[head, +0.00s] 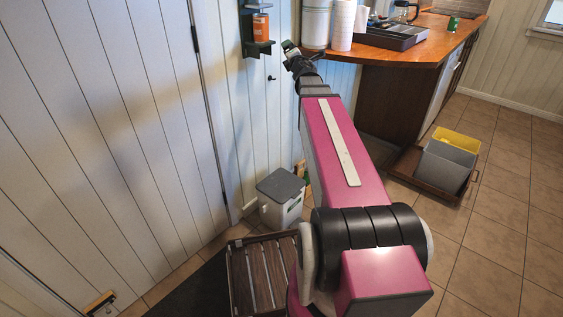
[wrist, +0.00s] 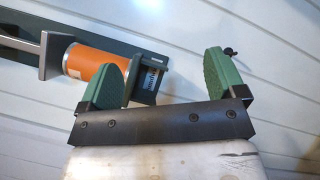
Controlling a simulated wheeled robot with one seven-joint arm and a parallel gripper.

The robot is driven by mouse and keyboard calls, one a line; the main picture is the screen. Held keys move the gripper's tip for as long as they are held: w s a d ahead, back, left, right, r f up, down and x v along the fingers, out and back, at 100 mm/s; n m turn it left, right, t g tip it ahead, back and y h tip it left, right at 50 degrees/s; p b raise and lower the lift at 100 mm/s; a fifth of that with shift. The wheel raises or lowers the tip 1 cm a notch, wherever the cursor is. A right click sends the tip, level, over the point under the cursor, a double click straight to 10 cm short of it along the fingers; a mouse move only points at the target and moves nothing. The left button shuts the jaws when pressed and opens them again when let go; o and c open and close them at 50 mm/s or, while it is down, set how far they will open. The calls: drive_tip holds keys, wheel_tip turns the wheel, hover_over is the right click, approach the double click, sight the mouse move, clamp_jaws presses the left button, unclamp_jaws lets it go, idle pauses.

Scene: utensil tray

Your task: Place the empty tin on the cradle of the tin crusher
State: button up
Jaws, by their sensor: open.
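The tin crusher (head: 247,30) is a dark green device fixed to the white panelled wall. An orange tin (head: 261,28) stands upright in it, on its lower ledge, the cradle (head: 259,48). In the wrist view the orange tin (wrist: 96,62) lies along the crusher's dark backplate (wrist: 17,29), and my left finger hides part of its end and of the cradle. My gripper (head: 290,48) is just right of the crusher. In the wrist view its two green fingers (wrist: 163,72) are apart, with nothing held between them.
A wooden counter (head: 440,38) to the right holds a paper roll (head: 343,25), a dark tray (head: 392,37) and a small green can (head: 453,23). A grey lidded bin (head: 281,190) stands below by the wall. Grey and yellow bins (head: 447,166) stand in a pulled-out drawer.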

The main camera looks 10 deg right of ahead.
drive_tip(key=s+f+m+g+h, duration=0.35)
drive_tip(key=f+m, duration=0.45)
drive_tip(key=f, duration=0.3)
drive_tip(key=s+f+m+g+h, duration=0.2)
drive_tip(key=s+f+m+g, duration=0.4)
drive_tip(key=f, duration=0.5)
drive_tip(key=s+a+f+m+g+y, duration=0.2)
drive_tip(key=s+a+f+m+g, duration=0.3)
drive_tip(key=s+f, duration=0.3)
drive_tip(key=s+a+f+m+g+y, duration=0.3)
drive_tip(key=s+a+f+m+g, duration=0.1)
drive_tip(key=s+f, duration=0.5)
drive_tip(key=shift+s+a+m+g, duration=0.4)
drive_tip(key=shift+s+a, duration=0.5)
drive_tip(key=shift+s, duration=0.2)
